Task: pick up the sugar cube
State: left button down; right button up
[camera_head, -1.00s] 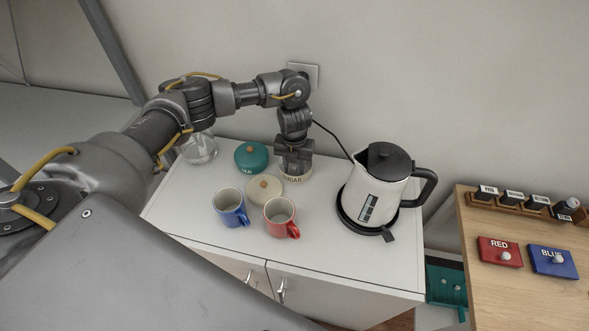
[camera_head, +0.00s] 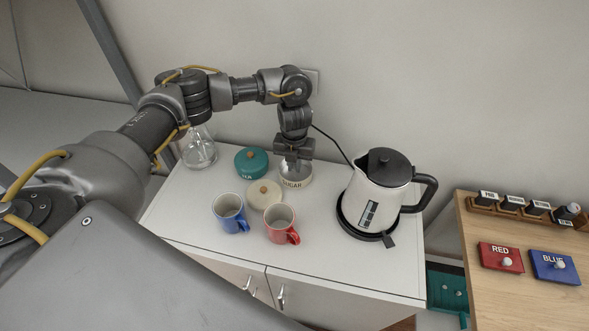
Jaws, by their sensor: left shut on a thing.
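The cream sugar jar (camera_head: 297,181), lettered SUGAR, stands open on the white cabinet top. My left gripper (camera_head: 294,164) points down at the jar's mouth, its fingertips at about rim height. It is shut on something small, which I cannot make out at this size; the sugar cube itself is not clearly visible. The inside of the jar is mostly hidden by the gripper. A cream lid with a wooden knob (camera_head: 264,193) lies on the cabinet in front of the jar. My right gripper is not in view.
A teal tea jar (camera_head: 251,163) stands left of the sugar jar, with a glass vessel (camera_head: 200,153) beyond it. A blue mug (camera_head: 229,213) and a red mug (camera_head: 281,224) stand in front. A white kettle (camera_head: 378,190) stands to the right. The cabinet's front (camera_head: 340,268) is clear.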

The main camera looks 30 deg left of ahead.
pick_arm(q)
jog(key=s+d+r, duration=0.3)
jog(key=s+r, duration=0.7)
jog(key=s, duration=0.3)
jog(key=shift+s+d+r, duration=0.2)
jog(key=shift+s+r, duration=0.05)
jog(key=shift+s, duration=0.1)
